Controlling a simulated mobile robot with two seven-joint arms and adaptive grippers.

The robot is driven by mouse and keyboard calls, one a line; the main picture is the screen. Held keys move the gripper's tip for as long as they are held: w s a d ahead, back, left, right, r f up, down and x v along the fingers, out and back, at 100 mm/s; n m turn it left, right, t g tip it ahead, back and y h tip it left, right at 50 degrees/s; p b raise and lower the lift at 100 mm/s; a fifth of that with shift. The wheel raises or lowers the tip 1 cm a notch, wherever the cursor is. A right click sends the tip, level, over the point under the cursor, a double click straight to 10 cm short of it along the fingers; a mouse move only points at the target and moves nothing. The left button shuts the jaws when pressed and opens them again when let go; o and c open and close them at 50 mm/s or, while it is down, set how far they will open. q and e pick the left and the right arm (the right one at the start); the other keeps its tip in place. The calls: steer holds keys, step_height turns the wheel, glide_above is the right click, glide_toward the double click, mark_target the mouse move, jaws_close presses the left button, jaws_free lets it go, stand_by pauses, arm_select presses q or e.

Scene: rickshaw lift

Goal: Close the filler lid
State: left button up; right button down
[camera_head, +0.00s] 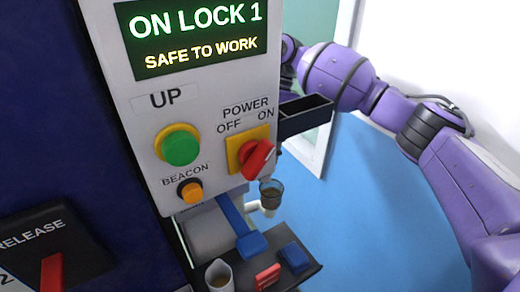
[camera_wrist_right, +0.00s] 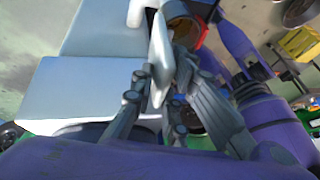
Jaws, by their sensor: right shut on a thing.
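In the right wrist view, a thin pale grey plate, seen nearly edge-on and likely the filler lid (camera_wrist_right: 159,48), stands up between the fingers of my right gripper (camera_wrist_right: 160,88). The fingers are shut on its lower part. Just right of the plate is a round opening with an orange-red rim (camera_wrist_right: 187,31), likely the filler mouth, partly hidden by the plate and the fingers. In the head view my right arm reaches in from the right, and its hand is hidden behind the control panel (camera_head: 205,95). My left gripper is in neither view.
The panel carries a lit display (camera_head: 197,35), a green button (camera_head: 180,147) and a red power knob (camera_head: 258,157). Below it is a dark tray (camera_head: 305,272) with small items and a cup (camera_head: 219,275). Blue floor (camera_head: 375,215) is clear at right.

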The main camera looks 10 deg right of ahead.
steer(key=c, duration=1.9)
jaws_free()
steer(key=shift+s+d+f, duration=0.15)
steer(key=shift+s+f, duration=0.1)
steer(key=shift+s, duration=0.15)
steer(key=shift+o, duration=0.2)
steer(key=shift+s+r, duration=0.1)
steer(key=shift+r, duration=0.05)
steer(key=shift+w+r, duration=0.4)
steer(key=v, duration=1.1)
steer(key=shift+s, duration=0.2)
steer(key=shift+d, duration=0.1)
steer(key=shift+c, duration=0.6)
